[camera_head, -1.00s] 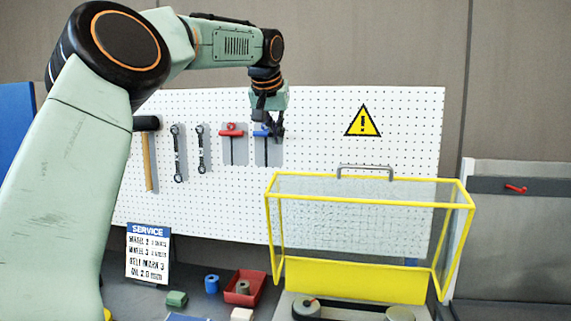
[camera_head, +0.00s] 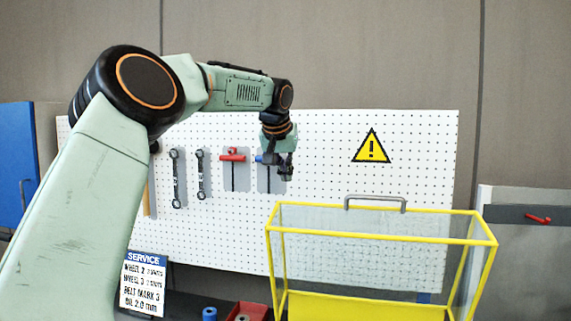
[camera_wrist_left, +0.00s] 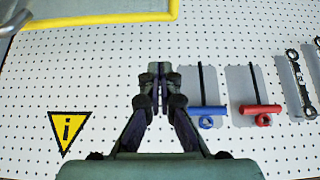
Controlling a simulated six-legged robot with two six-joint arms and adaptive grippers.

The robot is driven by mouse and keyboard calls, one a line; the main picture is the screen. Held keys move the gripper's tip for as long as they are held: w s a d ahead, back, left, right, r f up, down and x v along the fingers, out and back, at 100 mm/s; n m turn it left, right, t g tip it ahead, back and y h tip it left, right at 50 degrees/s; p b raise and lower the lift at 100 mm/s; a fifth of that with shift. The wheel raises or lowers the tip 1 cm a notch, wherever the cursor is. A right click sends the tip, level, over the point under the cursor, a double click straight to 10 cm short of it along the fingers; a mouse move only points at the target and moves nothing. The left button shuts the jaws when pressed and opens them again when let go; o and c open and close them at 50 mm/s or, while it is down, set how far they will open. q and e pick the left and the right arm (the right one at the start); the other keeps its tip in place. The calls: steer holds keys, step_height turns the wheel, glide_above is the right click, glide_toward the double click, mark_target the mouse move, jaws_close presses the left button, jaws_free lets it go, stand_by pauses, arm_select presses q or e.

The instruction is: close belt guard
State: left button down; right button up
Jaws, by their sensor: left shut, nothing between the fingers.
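The belt guard (camera_head: 382,237) is a yellow-framed box with clear mesh panels and a solid yellow lower panel. It stands raised at the right of the head view, with a grey handle (camera_head: 375,203) on its top edge. Part of its yellow frame (camera_wrist_left: 105,20) shows at the top left of the left wrist view. My left gripper (camera_head: 285,172) is shut and empty, in front of the pegboard, up and to the left of the guard and apart from it. In the wrist view its fingers (camera_wrist_left: 158,75) meet. My right gripper is not in view.
A white pegboard (camera_head: 330,150) holds wrenches, a red T-handle tool (camera_head: 233,156) and a blue one (camera_head: 266,159) near my left gripper. A service sign (camera_head: 142,284) and a red tray (camera_head: 247,311) are low at the left. A yellow warning triangle (camera_head: 371,147) is above the guard.

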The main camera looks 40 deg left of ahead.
arm_select(q)
step_height(320, 180, down, 5)
steer(key=shift+w+a+f+p, duration=0.1)
steer(key=shift+w+a+p, duration=0.05)
steer(key=shift+p, duration=0.15)
steer(key=shift+d+f, duration=0.3)
steer(key=shift+f, duration=0.05)
steer(key=shift+r, duration=0.1)
